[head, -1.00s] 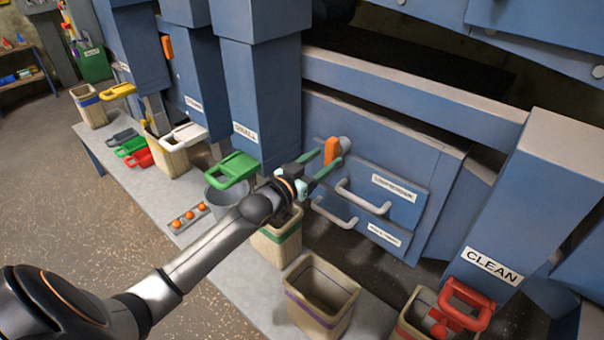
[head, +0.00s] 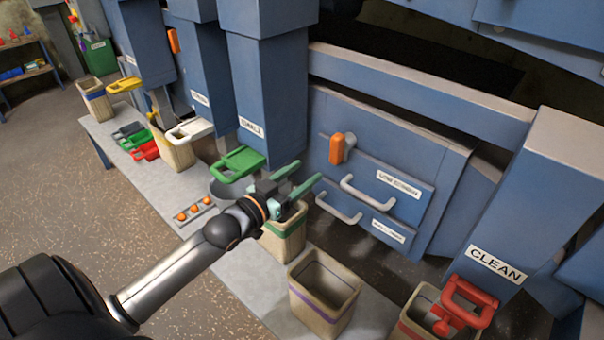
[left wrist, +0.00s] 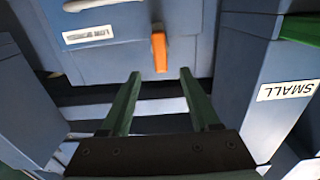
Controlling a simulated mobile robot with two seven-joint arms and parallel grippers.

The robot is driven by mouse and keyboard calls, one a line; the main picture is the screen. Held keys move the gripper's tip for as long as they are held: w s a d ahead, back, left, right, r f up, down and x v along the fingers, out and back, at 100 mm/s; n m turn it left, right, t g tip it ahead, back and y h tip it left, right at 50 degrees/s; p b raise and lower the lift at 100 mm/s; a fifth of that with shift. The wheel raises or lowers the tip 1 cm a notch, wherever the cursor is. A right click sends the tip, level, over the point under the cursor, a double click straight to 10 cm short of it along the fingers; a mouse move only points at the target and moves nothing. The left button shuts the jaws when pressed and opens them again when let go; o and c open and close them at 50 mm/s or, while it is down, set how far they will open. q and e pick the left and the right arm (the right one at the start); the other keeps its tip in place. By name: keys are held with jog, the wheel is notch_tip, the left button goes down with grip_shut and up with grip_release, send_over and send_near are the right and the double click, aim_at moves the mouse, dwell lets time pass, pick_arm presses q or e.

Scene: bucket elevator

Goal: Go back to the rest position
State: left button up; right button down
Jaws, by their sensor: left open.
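My left gripper (head: 305,179) is open and empty in the head view, above a bin with a green band (head: 285,238). Its two green fingers also show apart in the left wrist view (left wrist: 160,85). An orange handle (head: 336,149) on the blue machine panel is beyond the fingertips, apart from them. It also shows in the left wrist view (left wrist: 159,52), past the fingers. My right gripper is not in view.
A green handle (head: 238,163) juts out left of my gripper, above a grey bucket (head: 222,190). Two pale drawer handles (head: 368,193) are to the right. A purple-banded bin (head: 325,290) and a red handle (head: 466,302) are nearer. The floor at left is open.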

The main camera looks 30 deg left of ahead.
pick_arm(q)
jog(key=s+d+f+g+p, duration=0.3)
jog(key=s+d+f, duration=0.4)
jog(key=s+f, duration=0.3)
jog(key=s+d+f+g+p, duration=0.3)
jog(key=s+d+f+g, duration=0.2)
jog(key=s+d+f, duration=0.3)
jog(key=s+f, duration=0.2)
jog(key=s, duration=0.2)
jog(key=shift+p, duration=0.4)
